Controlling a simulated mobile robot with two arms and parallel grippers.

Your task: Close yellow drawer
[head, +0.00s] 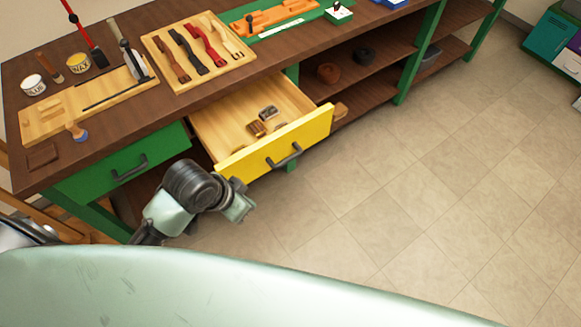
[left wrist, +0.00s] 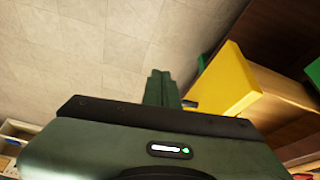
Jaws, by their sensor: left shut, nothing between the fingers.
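The yellow drawer (head: 310,131) is pulled out from the workbench in the head view. Its yellow front carries a dark handle (head: 285,156), and a few small metal and brown items (head: 263,122) lie inside. My left gripper (head: 240,207) is just in front of and below the left end of the yellow front, apparently apart from it. In the left wrist view the shut, empty fingers (left wrist: 161,88) point away beside the yellow drawer front (left wrist: 228,82), which is to their right. My right gripper is not in view.
A closed green drawer (head: 122,165) is left of the yellow one. The brown benchtop (head: 120,105) holds jars, tools and a wooden tray of straps (head: 197,50). Open shelves (head: 365,80) are to the right. The tiled floor (head: 400,210) in front is clear.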

